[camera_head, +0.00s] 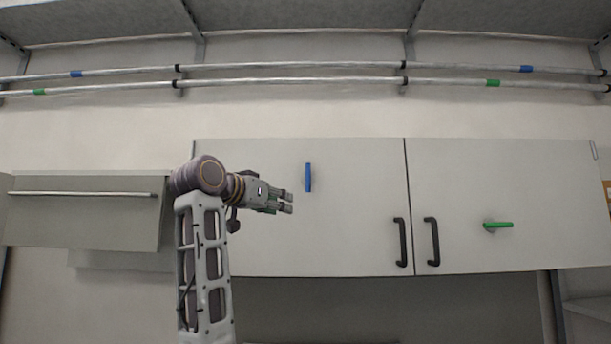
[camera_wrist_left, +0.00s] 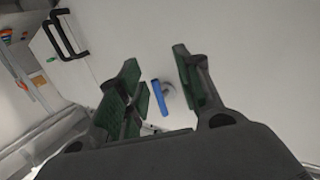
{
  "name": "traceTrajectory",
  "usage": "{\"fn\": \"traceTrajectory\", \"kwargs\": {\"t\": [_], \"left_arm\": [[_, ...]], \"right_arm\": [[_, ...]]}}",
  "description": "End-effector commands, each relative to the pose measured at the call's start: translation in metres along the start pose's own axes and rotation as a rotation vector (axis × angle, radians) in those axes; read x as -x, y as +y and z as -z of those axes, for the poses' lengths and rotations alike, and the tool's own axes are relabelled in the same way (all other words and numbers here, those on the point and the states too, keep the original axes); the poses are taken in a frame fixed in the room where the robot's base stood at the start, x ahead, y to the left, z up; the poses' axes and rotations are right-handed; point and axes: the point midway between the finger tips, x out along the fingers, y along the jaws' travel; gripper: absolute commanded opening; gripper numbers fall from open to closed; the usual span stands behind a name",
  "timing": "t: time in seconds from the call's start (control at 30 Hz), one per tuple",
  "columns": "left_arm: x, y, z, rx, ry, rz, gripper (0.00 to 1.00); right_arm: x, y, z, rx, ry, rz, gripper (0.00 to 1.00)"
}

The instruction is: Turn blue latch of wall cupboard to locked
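The blue latch (camera_head: 308,177) stands upright on the left door of the wall cupboard (camera_head: 360,165). My left gripper (camera_head: 289,202) is just left of and slightly below the latch in the head view. In the left wrist view the blue latch (camera_wrist_left: 159,98) shows between the two spread fingers of my left gripper (camera_wrist_left: 160,90), with its round base on the door. The fingers are open and appear apart from the latch. My right gripper is in neither view.
A green latch (camera_head: 497,225) lies level on the right door. Black handles (camera_head: 401,242) and (camera_head: 432,241) flank the gap between the doors. A grey cabinet (camera_head: 85,212) with a bar is at the left. Pipes (camera_head: 290,82) run above.

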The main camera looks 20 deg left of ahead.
Motion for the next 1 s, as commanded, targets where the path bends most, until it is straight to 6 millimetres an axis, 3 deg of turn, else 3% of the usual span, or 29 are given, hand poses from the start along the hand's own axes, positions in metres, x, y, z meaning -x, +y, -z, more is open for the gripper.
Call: {"fn": "traceTrajectory", "kwargs": {"t": [0.2,0.4,1.0], "left_arm": [[0.033,0.011,0.052,-0.014,0.066,-0.029,0.35],[0.051,0.018,0.077,-0.023,0.098,-0.045,0.35],[0.049,0.019,0.082,-0.024,0.103,-0.048,0.35]], "right_arm": [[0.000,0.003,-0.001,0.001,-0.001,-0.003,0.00],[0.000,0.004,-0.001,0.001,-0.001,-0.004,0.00],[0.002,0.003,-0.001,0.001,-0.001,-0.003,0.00]]}}
